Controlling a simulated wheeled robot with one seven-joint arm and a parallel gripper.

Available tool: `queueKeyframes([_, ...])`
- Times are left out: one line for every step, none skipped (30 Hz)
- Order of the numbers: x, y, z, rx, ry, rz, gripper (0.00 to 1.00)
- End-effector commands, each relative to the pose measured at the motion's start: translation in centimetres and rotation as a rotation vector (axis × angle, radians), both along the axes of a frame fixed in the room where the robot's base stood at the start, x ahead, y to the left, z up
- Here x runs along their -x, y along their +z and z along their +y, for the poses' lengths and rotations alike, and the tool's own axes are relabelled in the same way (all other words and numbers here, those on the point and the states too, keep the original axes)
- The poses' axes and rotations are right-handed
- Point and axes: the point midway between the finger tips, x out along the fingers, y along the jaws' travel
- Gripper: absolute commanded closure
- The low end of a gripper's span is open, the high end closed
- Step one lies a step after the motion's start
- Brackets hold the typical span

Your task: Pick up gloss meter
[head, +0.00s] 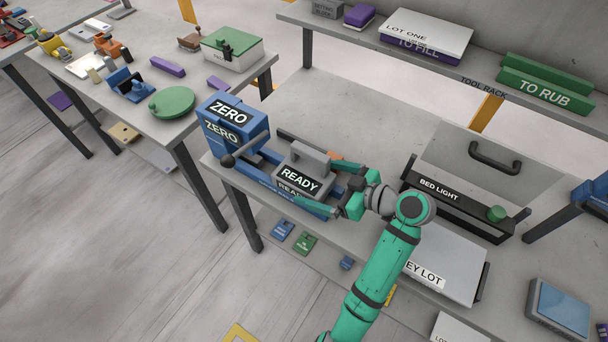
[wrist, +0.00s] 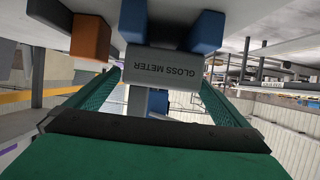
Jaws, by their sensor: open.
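The gloss meter is the grey block with a raised handle (head: 305,158) and black READY signs in the head view. It sits in a blue stand on the stone slab. In the wrist view its grey face (wrist: 160,70) carries the upside-down words GLOSS METER. My gripper (head: 316,183) is open and comes in from the right, with one green finger on each side of the meter. In the wrist view my gripper (wrist: 160,82) shows a finger to the left and right of the grey face. I cannot tell whether either finger touches it.
A blue block marked ZERO (head: 233,130) stands at the left end of the stand. A BED LIGHT box (head: 450,190) with a black handle is to the right. Bare slab (head: 370,115) lies behind the meter.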

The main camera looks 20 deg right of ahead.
Motion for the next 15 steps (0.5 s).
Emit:
queueKeyframes([-0.2, -0.1, 0.2, 0.000, 0.001, 0.001, 0.00])
queueKeyframes([-0.3, -0.2, 0.3, 0.000, 0.002, 0.001, 0.00])
queueKeyframes([-0.6, -0.4, 0.6, -0.001, 0.001, 0.002, 0.00])
queueKeyframes([-0.9, -0.5, 0.8, -0.001, 0.001, 0.002, 0.00])
queueKeyframes([-1.2, -0.7, 1.1, -0.001, 0.001, 0.002, 0.00])
queueKeyframes([-1.6, -0.9, 1.5, -0.001, 0.003, 0.002, 0.00])
queueKeyframes([-1.9, -1.1, 1.8, -0.001, 0.003, 0.002, 0.00])
queueKeyframes([-2.3, -1.2, 2.0, -0.001, 0.003, 0.002, 0.00])
queueKeyframes([-2.6, -1.4, 2.3, -0.001, 0.003, 0.002, 0.00])
queueKeyframes([-2.9, -1.6, 2.5, -0.001, 0.002, 0.002, 0.00])
queueKeyframes([-3.2, -1.7, 2.6, -0.001, 0.001, 0.001, 0.00])
queueKeyframes([-3.4, -1.8, 2.9, -0.001, 0.003, 0.001, 0.00])
queueKeyframes([-3.5, -1.9, 3.0, -0.001, 0.003, 0.001, 0.00])
queueKeyframes([-3.7, -1.9, 3.1, -0.001, 0.002, 0.000, 0.00])
queueKeyframes([-3.8, -1.9, 3.1, 0.000, 0.002, 0.000, 0.00])
